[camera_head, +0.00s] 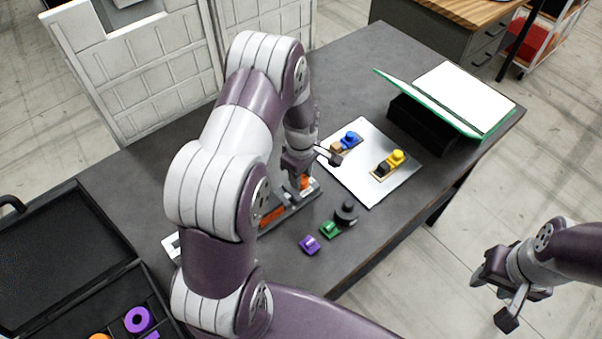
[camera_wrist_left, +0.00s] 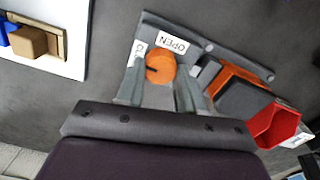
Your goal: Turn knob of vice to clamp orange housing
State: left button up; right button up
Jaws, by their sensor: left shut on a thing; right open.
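The vice (camera_head: 296,205) lies on the dark table, partly hidden behind my left arm. My right gripper (camera_head: 493,299) is open and empty, off the table's right side.
A silver plate (camera_head: 372,192) with blue and yellow connector pieces lies right of the vice. Purple (camera_head: 310,244), green (camera_head: 329,230) and black (camera_head: 346,213) parts stand in front. A red hexagonal part (camera_wrist_left: 275,126) is near the vice. An open black case (camera_head: 60,255) is at left.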

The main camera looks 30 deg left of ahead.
pick_arm(q)
jog(key=shift+w+a+r+n, duration=0.1)
jog(key=shift+w+r+n, duration=0.1)
jog(key=shift+n, duration=0.2)
jog(key=o, duration=0.8)
jog(key=shift+o, duration=1.2)
jog(key=shift+s+f, duration=0.1)
jog(key=shift+s, duration=0.05)
jog(key=shift+r, duration=0.3)
notch_tip(320, 180, up, 12)
jog(key=b, duration=0.2)
